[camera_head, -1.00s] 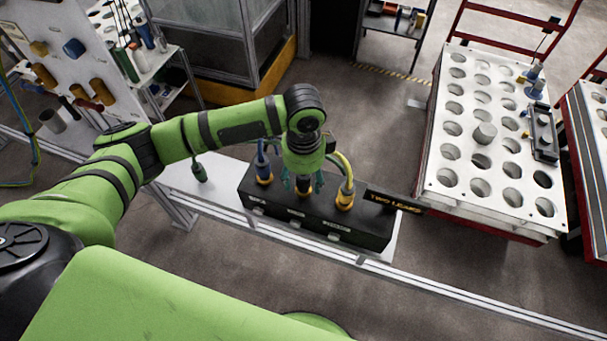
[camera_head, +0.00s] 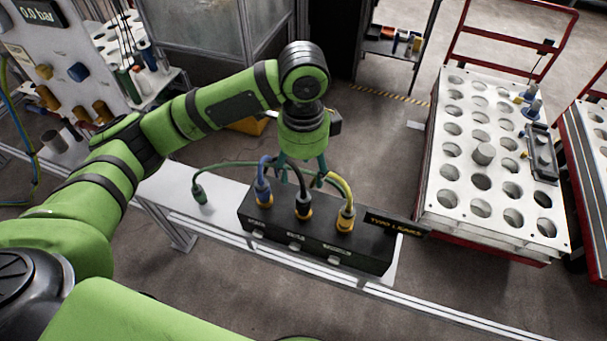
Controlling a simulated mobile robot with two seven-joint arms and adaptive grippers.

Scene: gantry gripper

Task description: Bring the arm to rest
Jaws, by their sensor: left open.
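My left gripper (camera_head: 302,168) is open, pointing down above a black box (camera_head: 310,244) on a narrow white bench. Its teal fingers are apart, above the plugs, with cables passing around and behind them. In the box stand a blue-cabled plug (camera_head: 263,190), a black-cabled plug (camera_head: 303,205) and a yellow-cabled plug (camera_head: 345,216), each with a yellow collar. The middle, black-cabled plug stands upright below the fingers, apart from them. A green plug (camera_head: 200,194) with a green cable is on the bench left of the box. My right gripper is not in view.
A dark sign (camera_head: 397,224) sticks out at the box's right end. A white-topped cart (camera_head: 462,205) with rows of round holes stands at the right. A panel with knobs (camera_head: 55,60) and a shelf of bottles are at the left. A metal rail runs along the bench front.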

